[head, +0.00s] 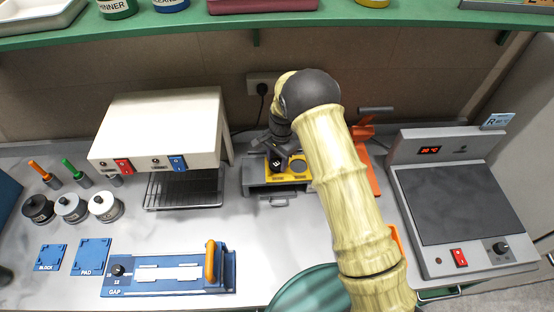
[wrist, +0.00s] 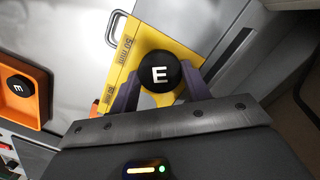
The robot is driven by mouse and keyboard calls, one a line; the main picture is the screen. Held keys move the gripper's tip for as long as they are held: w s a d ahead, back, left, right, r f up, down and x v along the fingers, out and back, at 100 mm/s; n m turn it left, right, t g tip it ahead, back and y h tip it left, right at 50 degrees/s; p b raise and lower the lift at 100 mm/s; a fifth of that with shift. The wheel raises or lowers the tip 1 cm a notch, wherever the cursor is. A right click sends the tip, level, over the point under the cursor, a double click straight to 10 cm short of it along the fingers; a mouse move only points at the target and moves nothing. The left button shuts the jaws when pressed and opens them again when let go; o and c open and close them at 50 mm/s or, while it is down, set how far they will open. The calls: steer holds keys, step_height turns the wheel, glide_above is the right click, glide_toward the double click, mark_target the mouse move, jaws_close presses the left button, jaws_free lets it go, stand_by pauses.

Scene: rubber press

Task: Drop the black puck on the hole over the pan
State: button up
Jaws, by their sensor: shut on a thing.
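My gripper (wrist: 160,88) is shut on a black puck with a white E (wrist: 160,71), its dark fingers on either side. The held puck is over the yellow plate (wrist: 117,60), covering part of it. I cannot tell how high it is above the plate. In the head view my gripper (head: 281,155) is over the left part of the yellow plate (head: 291,183), with the dark puck (head: 275,166) at its fingers. A dark round spot, possibly a hole, shows right of the fingers. The grey pan-like tray (head: 262,191) is below the plate, mostly hidden.
A second black E puck (wrist: 19,86) sits in an orange holder (wrist: 40,122). A white press-like box (head: 160,125) with a wire rack stands left, and an orange stand (head: 367,165) is close on the right. A grey hot-plate unit (head: 455,205) is farther right.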

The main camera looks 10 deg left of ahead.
steer(key=o, duration=1)
steer(key=shift+r+p, duration=1.7)
steer(key=shift+r, duration=1.1)
steer(key=shift+s+r+p, duration=0.1)
steer(key=shift+r+p, duration=0.25)
steer(key=shift+r, duration=0.4)
